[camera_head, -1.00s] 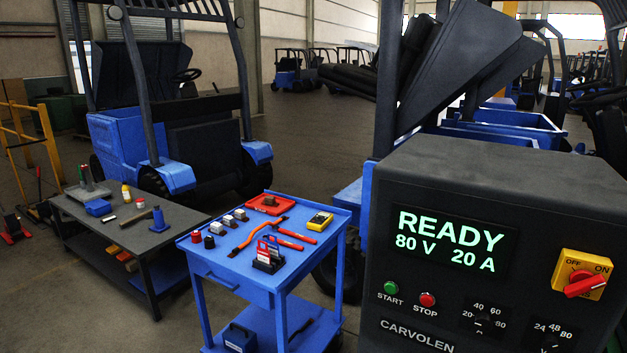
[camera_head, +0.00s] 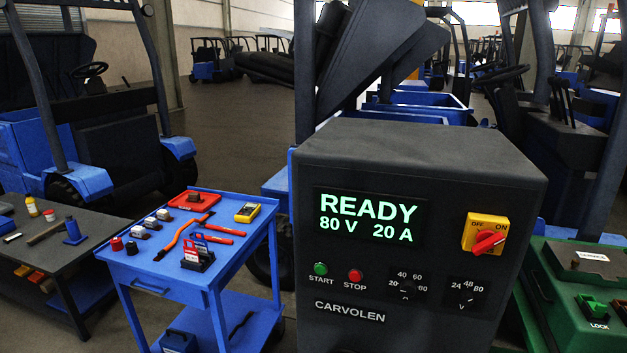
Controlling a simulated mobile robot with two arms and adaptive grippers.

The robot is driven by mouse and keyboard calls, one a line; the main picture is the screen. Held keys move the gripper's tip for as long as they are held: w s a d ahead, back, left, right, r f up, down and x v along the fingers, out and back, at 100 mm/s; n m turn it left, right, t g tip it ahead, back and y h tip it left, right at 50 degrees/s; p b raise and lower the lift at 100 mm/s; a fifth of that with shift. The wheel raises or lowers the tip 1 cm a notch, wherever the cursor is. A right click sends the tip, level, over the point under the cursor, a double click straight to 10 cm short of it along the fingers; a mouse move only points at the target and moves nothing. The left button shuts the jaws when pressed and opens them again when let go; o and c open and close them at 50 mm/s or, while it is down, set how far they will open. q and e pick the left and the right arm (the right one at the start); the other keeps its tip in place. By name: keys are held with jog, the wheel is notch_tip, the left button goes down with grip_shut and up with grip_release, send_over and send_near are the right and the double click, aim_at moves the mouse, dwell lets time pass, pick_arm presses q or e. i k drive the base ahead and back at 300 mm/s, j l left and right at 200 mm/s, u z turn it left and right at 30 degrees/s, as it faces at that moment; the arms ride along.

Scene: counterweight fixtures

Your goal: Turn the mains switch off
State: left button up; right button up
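The mains switch (camera_head: 487,242) is a red rotary handle on a yellow plate marked OFF at left and ON at right. It sits at the upper right of the front of a dark grey charger cabinet (camera_head: 334,273) labelled CARVOLEN. The red handle is tilted, with its upper end pointing right towards ON. The charger's display (camera_head: 369,218) is lit and reads READY, 80 V, 20 A. Neither of my grippers shows in the head view.
A blue tool trolley (camera_head: 176,287) with pliers, a multimeter and small parts stands left of the charger. A grey workbench (camera_head: 97,246) is further left. A green box (camera_head: 562,300) with a LOCK label stands close on the right. Forklifts stand behind.

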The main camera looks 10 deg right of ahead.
aim_at(486, 240)
jog(key=z, duration=1.4)
